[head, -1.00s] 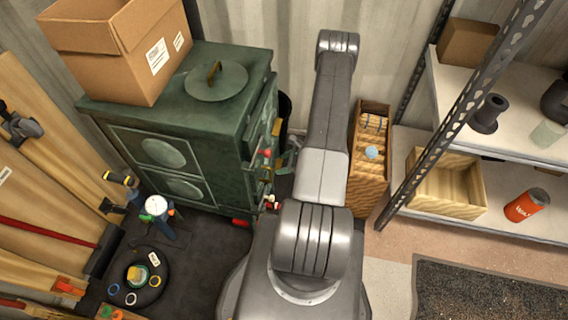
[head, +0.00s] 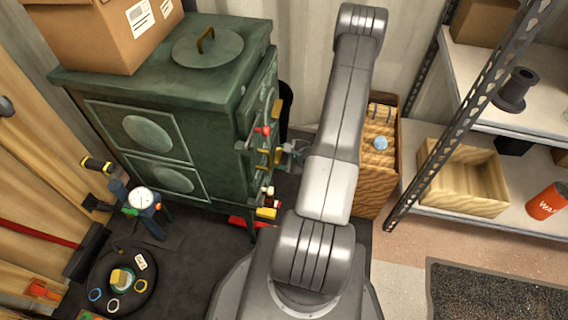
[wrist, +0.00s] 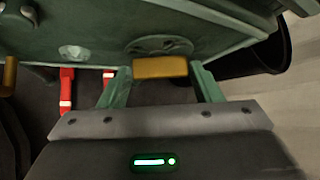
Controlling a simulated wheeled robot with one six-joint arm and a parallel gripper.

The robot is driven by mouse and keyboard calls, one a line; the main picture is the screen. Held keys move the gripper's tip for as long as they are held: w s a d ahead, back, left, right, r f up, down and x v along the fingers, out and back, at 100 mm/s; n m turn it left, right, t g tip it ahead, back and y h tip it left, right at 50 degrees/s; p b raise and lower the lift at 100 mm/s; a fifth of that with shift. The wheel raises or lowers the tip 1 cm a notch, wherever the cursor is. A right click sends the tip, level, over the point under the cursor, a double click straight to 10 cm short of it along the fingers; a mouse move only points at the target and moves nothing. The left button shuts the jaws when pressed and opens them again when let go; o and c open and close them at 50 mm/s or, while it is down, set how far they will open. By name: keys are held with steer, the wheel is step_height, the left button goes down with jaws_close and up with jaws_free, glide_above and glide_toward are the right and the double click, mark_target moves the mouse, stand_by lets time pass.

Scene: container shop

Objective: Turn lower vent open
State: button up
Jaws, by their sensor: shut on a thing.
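The green stove (head: 215,95) stands at the left centre in the head view, its fittings on the right-hand face. In the wrist view, a round vent disc (wrist: 150,46) sits on the green face with a brass handle (wrist: 160,67) in front of it. The handle lies level across the picture. My gripper (wrist: 161,76) has its green fingers on either side of this handle and is shut on it. In the head view my gripper (head: 291,150) is small, beside the stove's lower fittings, and partly hidden by my arm. How far the vent is open cannot be told.
A red knob (head: 263,130) is on the stove's face, and a cardboard box (head: 105,32) stands on its top. A wooden crate (head: 376,190) is right of my arm, near a metal shelf rack (head: 462,110). Red pieces (wrist: 66,90) show below the stove in the wrist view.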

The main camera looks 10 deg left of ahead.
steer(key=shift+s+f+n+t+b, duration=0.35)
steer(key=shift+t+b, duration=0.55)
steer(key=shift+b, duration=2.3)
steer(key=shift+r+n+t+b, duration=0.15)
steer(key=shift+n+t+b, duration=0.25)
steer(key=shift+b, duration=1.05)
steer(key=o, duration=1)
steer(key=p+v, duration=0.3)
steer(key=v, duration=1)
steer(key=shift+s+d, duration=0.15)
steer(key=shift+d, duration=0.25)
steer(key=b+x, duration=0.3)
steer(key=x, duration=1)
steer(key=shift+w+a, duration=0.25)
steer(key=shift+a, duration=0.15)
